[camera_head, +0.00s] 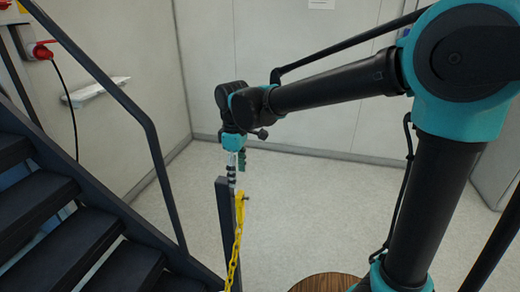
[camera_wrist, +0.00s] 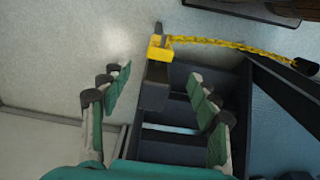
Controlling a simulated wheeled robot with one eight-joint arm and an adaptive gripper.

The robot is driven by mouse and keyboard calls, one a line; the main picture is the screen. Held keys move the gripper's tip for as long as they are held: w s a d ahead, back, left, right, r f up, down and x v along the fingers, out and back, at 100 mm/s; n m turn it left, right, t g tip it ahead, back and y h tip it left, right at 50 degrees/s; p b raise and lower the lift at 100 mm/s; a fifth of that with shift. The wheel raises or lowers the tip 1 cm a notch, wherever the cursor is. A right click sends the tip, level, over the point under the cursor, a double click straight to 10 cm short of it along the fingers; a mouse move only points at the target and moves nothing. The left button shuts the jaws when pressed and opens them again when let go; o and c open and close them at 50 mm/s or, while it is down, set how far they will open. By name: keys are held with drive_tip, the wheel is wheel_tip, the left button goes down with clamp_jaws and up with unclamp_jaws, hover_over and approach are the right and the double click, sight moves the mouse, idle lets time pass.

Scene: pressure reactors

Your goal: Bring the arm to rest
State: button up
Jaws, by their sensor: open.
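My arm, black with teal joints, reaches from the right of the head view across to the left and bends down at the wrist. My gripper (camera_head: 237,172) points down just above the top of a dark stair post (camera_head: 224,230). In the wrist view my gripper (camera_wrist: 155,80) has its two fingers well apart, with nothing held between them. The post top (camera_wrist: 154,92) with a yellow chain fitting (camera_wrist: 160,47) shows between and beyond the fingers. I cannot tell the exact gap between fingertips and post.
A yellow chain (camera_head: 236,258) hangs from the post. Dark stairs (camera_head: 45,205) with a sloping handrail (camera_head: 118,95) fill the left. A red plug (camera_head: 42,50) and a small shelf (camera_head: 95,92) are on the left wall. Pale floor (camera_head: 310,215) is clear beyond the post.

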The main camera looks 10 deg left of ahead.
drive_tip(key=w+d+f+m, duration=0.3)
drive_tip(key=d+m, duration=0.1)
drive_tip(key=d, duration=0.8)
drive_tip(key=s+d+f+m+t, duration=0.1)
drive_tip(key=s+d+f+m, duration=0.1)
drive_tip(key=d, duration=0.6)
drive_tip(key=s+d+f+m+t, duration=0.1)
drive_tip(key=s+d+f+m, duration=0.2)
drive_tip(key=d, duration=0.6)
drive_tip(key=s+d+f+m+t, duration=0.2)
drive_tip(key=d+f+m, duration=0.3)
drive_tip(key=d+m, duration=0.3)
drive_tip(key=shift+s+d+f, duration=0.15)
drive_tip(key=shift+s+d, duration=0.1)
drive_tip(key=shift+d, duration=0.35)
drive_tip(key=shift+c, duration=0.3)
